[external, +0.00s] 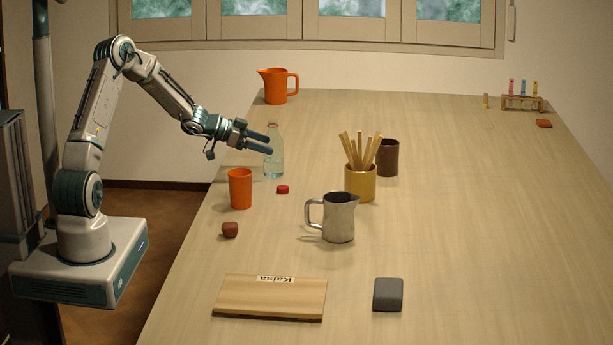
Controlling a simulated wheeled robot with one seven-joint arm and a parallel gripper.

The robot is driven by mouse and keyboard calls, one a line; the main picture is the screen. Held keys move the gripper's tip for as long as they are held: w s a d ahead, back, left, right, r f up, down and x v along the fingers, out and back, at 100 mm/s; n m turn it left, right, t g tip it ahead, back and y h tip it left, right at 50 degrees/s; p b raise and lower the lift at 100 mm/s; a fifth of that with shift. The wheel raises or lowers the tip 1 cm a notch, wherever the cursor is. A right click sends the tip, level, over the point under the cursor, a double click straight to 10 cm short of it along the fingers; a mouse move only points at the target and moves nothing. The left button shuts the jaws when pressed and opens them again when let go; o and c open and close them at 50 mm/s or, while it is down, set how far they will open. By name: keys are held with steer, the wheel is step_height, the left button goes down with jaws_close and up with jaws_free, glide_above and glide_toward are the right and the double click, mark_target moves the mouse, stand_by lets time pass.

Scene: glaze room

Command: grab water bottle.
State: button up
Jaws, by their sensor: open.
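The water bottle (274,161) is clear with a pale blue tint and stands upright on the table, left of the yellow cup with sticks. My gripper (270,143) is open, with its two dark fingers pointing right at the height of the bottle's upper part. The fingers overlap the bottle in the external view; I cannot tell whether they are around it, in front of it or touching it. A red cap (282,189) lies on the table just in front of the bottle.
An orange cup (240,189), a steel pitcher (340,219), a yellow cup (360,184) with sticks and a brown cup (388,158) stand nearby. An orange jug (276,86) is farther back. A board (270,297) and a grey block (388,295) lie in front.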

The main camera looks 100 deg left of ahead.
mark_target(279, 149)
steer(key=shift+p+x, duration=0.5)
steer(key=shift+x, duration=2.25)
steer(key=shift+r, duration=0.1)
steer(key=c, duration=1.2)
